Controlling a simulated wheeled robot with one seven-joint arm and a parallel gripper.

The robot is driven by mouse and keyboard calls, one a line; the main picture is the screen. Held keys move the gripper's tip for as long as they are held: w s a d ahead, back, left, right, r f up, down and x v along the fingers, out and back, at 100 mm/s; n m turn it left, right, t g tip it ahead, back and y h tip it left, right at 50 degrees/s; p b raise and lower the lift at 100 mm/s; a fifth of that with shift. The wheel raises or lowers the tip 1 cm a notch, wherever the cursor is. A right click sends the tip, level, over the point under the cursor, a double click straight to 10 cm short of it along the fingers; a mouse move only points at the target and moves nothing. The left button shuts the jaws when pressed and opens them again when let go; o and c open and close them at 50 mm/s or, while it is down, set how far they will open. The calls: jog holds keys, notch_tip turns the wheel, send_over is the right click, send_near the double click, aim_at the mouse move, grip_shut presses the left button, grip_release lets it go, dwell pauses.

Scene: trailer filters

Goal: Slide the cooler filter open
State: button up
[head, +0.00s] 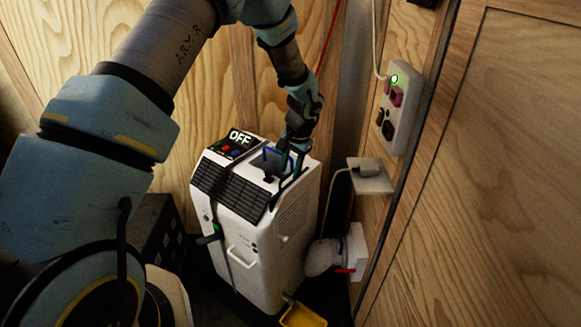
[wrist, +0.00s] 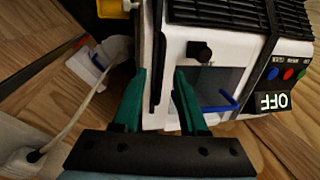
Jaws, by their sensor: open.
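The cooler (head: 262,225) is a white upright box with a dark grille and a lit OFF display. A recess in its top holds a blue bar handle (head: 268,153), also seen in the wrist view (wrist: 222,104). A black strip (wrist: 158,70) runs along the cooler's edge beside the recess. My gripper (head: 292,170) points down at the top, its green fingers apart. In the wrist view, the fingertips (wrist: 160,72) lie on either side of the strip, with the blue handle right of them. I cannot tell which part is the filter, or whether the fingers touch anything.
A wall panel with a green light (head: 398,90) and a plug on a small white shelf (head: 370,176) are close on the right. A yellow object (head: 302,315) lies in front.

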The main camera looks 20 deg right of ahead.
jog(key=shift+f, duration=0.15)
jog(key=shift+c, duration=0.4)
grip_shut()
dwell(1.0)
